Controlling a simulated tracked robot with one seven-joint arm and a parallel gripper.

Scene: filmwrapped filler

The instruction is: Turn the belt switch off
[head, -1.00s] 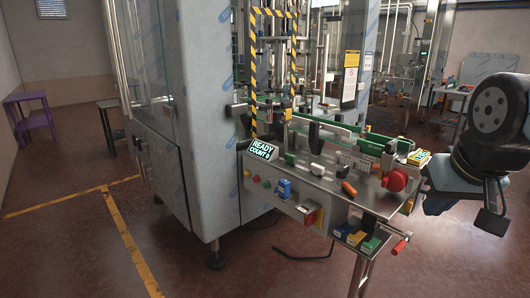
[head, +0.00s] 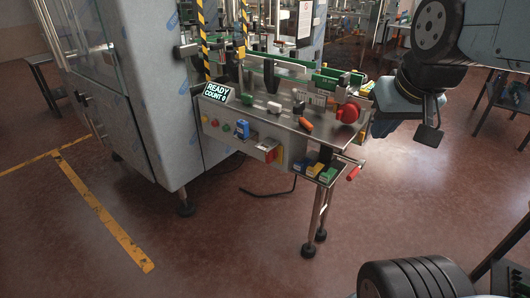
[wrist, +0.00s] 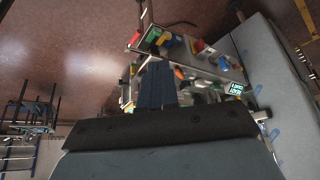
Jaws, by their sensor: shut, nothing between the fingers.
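The machine's control panel (head: 225,140) runs along the front of the steel worktop in the head view. It carries small round buttons, a blue switch-like part (head: 242,130) and a red and yellow switch (head: 272,154). I cannot tell which is the belt switch, nor its setting. A display (head: 216,93) above reads READY COUNT 0. My gripper (head: 428,140) hangs to the right of the worktop, apart from the panel. In the wrist view its fingers (wrist: 157,84) are together and empty, and the panel area shows beyond them, small and tilted.
A red knob (head: 348,113) and an orange item (head: 306,124) are on the worktop. Small coloured boxes (head: 315,169) and a red-handled crank (head: 354,173) stick out at its right end. The floor (head: 240,245) in front is clear except for a black cable.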

